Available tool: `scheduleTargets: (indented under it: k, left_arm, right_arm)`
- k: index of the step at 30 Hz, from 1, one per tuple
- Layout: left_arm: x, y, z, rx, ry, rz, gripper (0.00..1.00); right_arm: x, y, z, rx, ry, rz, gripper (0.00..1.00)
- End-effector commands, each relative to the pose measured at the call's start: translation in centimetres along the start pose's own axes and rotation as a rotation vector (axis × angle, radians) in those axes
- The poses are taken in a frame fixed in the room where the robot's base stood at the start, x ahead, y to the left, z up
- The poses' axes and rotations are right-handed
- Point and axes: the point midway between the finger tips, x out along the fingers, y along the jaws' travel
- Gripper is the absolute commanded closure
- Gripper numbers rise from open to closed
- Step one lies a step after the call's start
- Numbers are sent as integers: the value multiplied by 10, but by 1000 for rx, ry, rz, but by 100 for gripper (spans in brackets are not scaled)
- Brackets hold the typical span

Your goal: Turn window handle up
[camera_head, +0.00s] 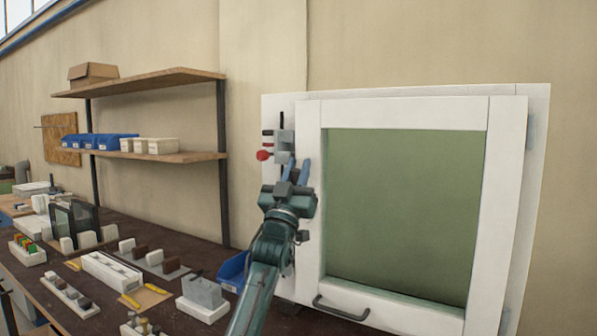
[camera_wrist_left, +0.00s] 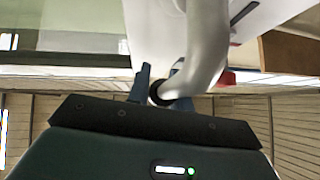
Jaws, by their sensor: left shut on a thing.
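The white window (camera_head: 309,200) with a green pane stands on the right in the head view. My left gripper (camera_head: 297,170) is at the left side of its frame, below a grey clamp block (camera_head: 284,140) with a red knob (camera_head: 264,155). In the left wrist view a pale curved handle (camera_wrist_left: 207,45) runs down to the blue fingertips of my left gripper (camera_wrist_left: 160,82), which is shut on its end. In the head view I cannot make out the handle behind my gripper. My right gripper is not in view.
A dark bar handle (camera_head: 340,314) sits on the lower window frame. A dark bench (camera_head: 195,258) with several fixtures and a blue bin (camera_head: 232,271) lies to the left. Wooden shelves (camera_head: 150,82) hang on the wall above it.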

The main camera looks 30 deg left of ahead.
Motion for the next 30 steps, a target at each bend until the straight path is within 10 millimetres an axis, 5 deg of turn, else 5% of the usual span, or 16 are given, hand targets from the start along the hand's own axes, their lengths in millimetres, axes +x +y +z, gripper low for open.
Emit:
scheduleTargets:
  k: [5, 6, 13, 23, 30]
  left_arm:
    - [0, -1, 0, -7, -2, -2, 100]
    - [0, -1, 0, -6, -2, -2, 76]
    - [0, -1, 0, -3, -1, -1, 57]
    - [-6, 0, 1, -2, -2, 0, 57]
    - [-50, 0, 3, -2, -2, 0, 57]
  right_arm:
    - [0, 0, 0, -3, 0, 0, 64]
    - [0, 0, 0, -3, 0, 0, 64]
    - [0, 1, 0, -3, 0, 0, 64]
    - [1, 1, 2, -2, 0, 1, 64]
    - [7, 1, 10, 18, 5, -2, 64]
